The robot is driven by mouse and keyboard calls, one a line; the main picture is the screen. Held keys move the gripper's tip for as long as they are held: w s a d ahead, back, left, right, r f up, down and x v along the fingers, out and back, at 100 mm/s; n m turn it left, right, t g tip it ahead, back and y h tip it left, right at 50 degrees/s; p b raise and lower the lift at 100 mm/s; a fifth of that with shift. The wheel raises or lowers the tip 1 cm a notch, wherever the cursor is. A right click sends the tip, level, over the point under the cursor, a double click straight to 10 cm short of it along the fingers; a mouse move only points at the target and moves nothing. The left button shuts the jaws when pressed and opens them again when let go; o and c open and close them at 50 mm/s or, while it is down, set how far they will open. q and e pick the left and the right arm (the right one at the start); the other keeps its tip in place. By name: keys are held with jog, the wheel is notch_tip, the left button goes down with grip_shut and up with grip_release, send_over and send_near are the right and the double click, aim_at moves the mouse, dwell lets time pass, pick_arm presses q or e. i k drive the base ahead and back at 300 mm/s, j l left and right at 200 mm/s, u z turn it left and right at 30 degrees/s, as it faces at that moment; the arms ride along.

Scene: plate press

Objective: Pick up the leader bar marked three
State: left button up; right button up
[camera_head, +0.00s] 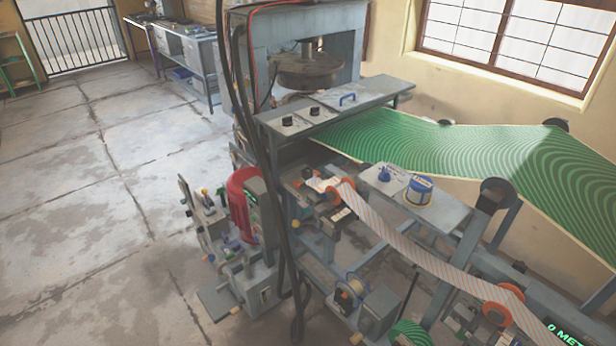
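I cannot make out a leader bar marked three, and no number three is readable on any part. Neither of my grippers shows. The grey press (325,60) stands at top centre, with a round dark plate (308,72) under its frame. A pale striped strip (405,248) runs from an orange-ringed roller (341,190) down to another orange-ringed roller (504,305) at lower right. Small parts crowd the frame around the rollers, too small to tell apart.
A wide green patterned sheet (400,140) stretches right from the press. A blue-and-yellow round container (419,190) stands on a grey shelf. The concrete floor (95,220) at left is clear.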

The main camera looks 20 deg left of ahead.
aim_at(307, 173)
jog(key=i+j, duration=0.1)
jog(key=j, duration=0.55)
jog(key=i+j, duration=0.15)
jog(key=j, duration=0.5)
jog(key=i+j+z, duration=0.1)
jog(key=j, duration=0.6)
jog(key=i+j, duration=0.1)
jog(key=j, duration=0.55)
